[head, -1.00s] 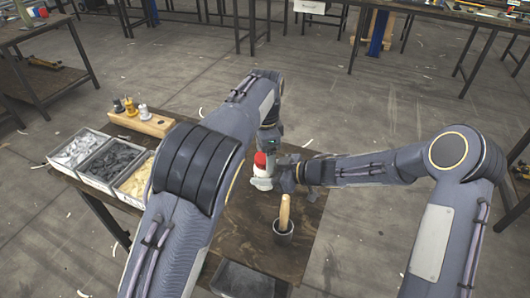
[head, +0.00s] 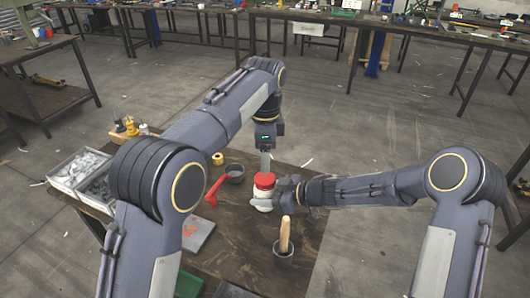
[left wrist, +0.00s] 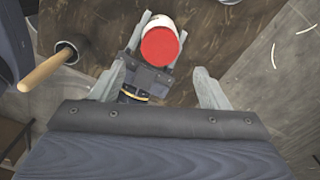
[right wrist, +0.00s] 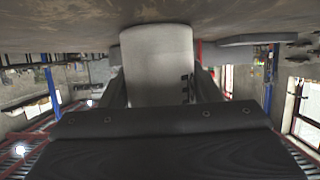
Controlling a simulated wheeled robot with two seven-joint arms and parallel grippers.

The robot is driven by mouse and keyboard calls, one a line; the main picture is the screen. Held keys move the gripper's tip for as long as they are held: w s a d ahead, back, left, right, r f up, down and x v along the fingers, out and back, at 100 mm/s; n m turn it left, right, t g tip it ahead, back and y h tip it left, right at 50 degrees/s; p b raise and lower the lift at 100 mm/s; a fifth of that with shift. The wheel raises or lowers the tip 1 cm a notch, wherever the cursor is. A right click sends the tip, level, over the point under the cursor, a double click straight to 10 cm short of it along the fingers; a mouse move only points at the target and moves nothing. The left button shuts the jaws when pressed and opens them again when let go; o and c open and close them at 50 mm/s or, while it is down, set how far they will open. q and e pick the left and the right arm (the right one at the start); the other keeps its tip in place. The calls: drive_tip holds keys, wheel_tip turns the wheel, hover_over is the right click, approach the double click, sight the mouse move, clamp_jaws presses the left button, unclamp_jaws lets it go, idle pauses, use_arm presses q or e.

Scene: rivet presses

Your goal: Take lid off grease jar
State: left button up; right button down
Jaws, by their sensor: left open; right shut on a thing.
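The grease jar has a pale body (head: 262,205) and a red lid (head: 264,180), which sits on top. My right gripper (head: 284,190) is shut around the jar body from the right. The right wrist view shows the pale body (right wrist: 157,65) between its fingers, with the lid hidden. I cannot tell whether the jar touches the table. My left gripper (head: 265,164) points down just above the lid. In the left wrist view its fingers (left wrist: 160,85) are spread wide, and the red lid (left wrist: 160,47) lies farther up the picture, not gripped.
A dark pot (head: 283,258) with a wooden-handled tool (head: 284,232) stands in front of the jar. A red tool (head: 214,190), a dark cup (head: 235,172) and a grey plate (head: 197,231) lie to the left. Parts bins (head: 78,171) stand at the table's left edge.

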sight(265, 178)
use_arm(q)
drive_tip(key=shift+f, duration=3.85)
drive_tip(key=c, duration=1)
drive_tip(key=n, duration=0.3)
drive_tip(key=shift+c, duration=0.2)
drive_tip(key=o, duration=1.1)
